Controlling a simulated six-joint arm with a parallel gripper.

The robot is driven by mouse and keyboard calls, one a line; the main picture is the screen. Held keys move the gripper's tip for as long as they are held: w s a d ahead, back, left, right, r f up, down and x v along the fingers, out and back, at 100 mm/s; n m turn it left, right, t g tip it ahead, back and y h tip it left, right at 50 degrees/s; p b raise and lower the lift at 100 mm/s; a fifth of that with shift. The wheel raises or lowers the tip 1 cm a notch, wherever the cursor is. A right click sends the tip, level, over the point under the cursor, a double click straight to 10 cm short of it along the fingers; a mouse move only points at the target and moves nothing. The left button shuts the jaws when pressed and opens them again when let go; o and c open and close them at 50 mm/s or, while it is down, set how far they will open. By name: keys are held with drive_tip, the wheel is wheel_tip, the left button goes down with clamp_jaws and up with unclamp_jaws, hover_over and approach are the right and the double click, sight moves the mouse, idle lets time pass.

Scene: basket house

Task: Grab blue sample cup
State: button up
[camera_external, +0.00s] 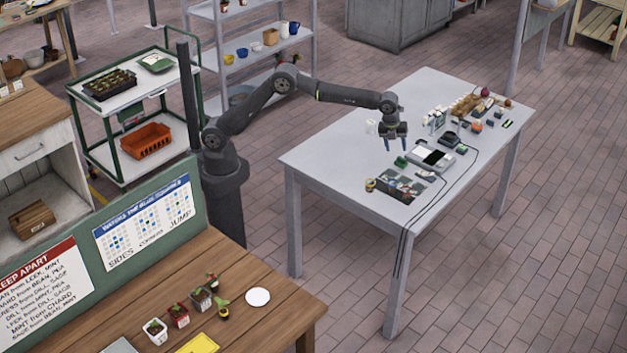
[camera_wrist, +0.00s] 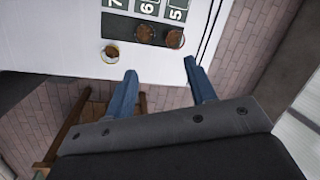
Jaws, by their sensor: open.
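Two brown-topped round cups (camera_wrist: 145,33) (camera_wrist: 174,38) sit on a dark numbered board (camera_wrist: 122,27). I cannot make out which small cup is the blue sample cup.
The board (camera_external: 412,196) lies near the table's front edge. A pale device with a black panel (camera_external: 433,158) and cables lie to its right. Several small items crowd the table's far end. A blue mug (camera_external: 293,28) stands on the back shelf.

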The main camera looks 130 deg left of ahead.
drive_tip(key=m+g, duration=0.2)
drive_tip(key=m, duration=0.1)
hover_over(392, 190)
drive_tip(key=shift+h, duration=0.4)
drive_tip(key=f, duration=1)
drive_tip(key=a+f, duration=0.1)
drive_tip(key=f, duration=0.4)
drive_tip(key=shift+s+f, duration=0.3)
drive_tip(key=shift+s, duration=0.05)
drive_tip(key=shift+s+a+f, duration=0.1)
drive_tip(key=shift+a+f, duration=0.05)
drive_tip(key=shift+f, duration=0.85)
drive_tip(key=shift+s+a+f, duration=0.1)
drive_tip(key=shift+f, duration=0.85)
drive_tip(key=shift+s+a+f, duration=0.1)
drive_tip(key=shift+a+f, duration=0.05)
drive_tip(key=shift+f, duration=0.85)
drive_tip(key=shift+c, duration=0.2)
drive_tip(key=c, duration=0.7)
